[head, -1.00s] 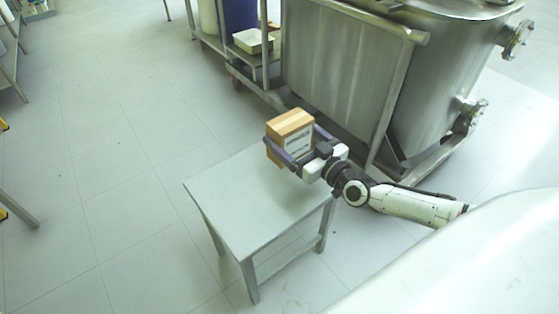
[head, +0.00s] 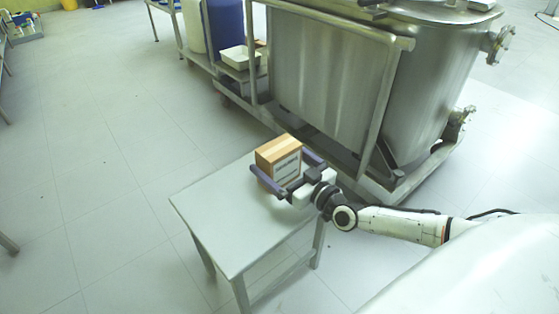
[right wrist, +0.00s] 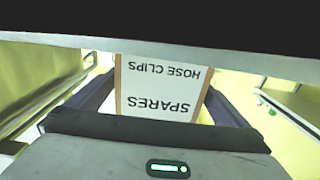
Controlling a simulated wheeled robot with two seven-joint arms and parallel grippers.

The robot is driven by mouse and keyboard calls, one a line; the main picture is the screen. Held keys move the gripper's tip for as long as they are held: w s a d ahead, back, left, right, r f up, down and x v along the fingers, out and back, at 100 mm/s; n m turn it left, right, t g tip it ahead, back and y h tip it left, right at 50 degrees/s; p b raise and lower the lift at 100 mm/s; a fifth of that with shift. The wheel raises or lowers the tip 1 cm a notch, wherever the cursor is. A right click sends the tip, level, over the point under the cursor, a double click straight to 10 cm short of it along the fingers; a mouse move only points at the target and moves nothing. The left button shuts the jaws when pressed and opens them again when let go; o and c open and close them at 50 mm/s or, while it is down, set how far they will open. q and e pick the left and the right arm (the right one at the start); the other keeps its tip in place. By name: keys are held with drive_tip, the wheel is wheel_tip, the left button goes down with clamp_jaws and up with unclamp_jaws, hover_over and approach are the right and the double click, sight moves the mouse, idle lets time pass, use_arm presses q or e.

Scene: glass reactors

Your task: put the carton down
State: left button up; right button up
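The carton (head: 279,160) is a brown box with a white label. It stands upright on the back part of a small grey table (head: 215,215). In the right wrist view its label (right wrist: 160,90) reads SPARES and HOSE CLIPS, upside down. My right gripper (head: 288,170) is around the carton, one finger on each side. The fingers look slightly spread, with narrow gaps beside the carton in the right wrist view. The carton's underside is hidden. My left gripper is in no view.
A large steel reactor (head: 425,85) on a wheeled frame stands just behind the table. A trolley with a white tray (head: 240,57) and a blue drum (head: 223,28) is farther back. The table's front and left parts are bare.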

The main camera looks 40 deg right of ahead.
drive_tip(key=shift+r, duration=0.1)
drive_tip(key=shift+s, duration=0.15)
drive_tip(key=s+p, duration=0.1)
drive_tip(key=s, duration=0.2)
drive_tip(key=s+p, duration=0.1)
drive_tip(key=s, duration=0.3)
drive_tip(key=s+d+p, duration=0.1)
drive_tip(key=s+p, duration=0.1)
drive_tip(key=s, duration=0.2)
drive_tip(key=shift+s+d+r, duration=0.1)
drive_tip(key=shift+s, duration=0.2)
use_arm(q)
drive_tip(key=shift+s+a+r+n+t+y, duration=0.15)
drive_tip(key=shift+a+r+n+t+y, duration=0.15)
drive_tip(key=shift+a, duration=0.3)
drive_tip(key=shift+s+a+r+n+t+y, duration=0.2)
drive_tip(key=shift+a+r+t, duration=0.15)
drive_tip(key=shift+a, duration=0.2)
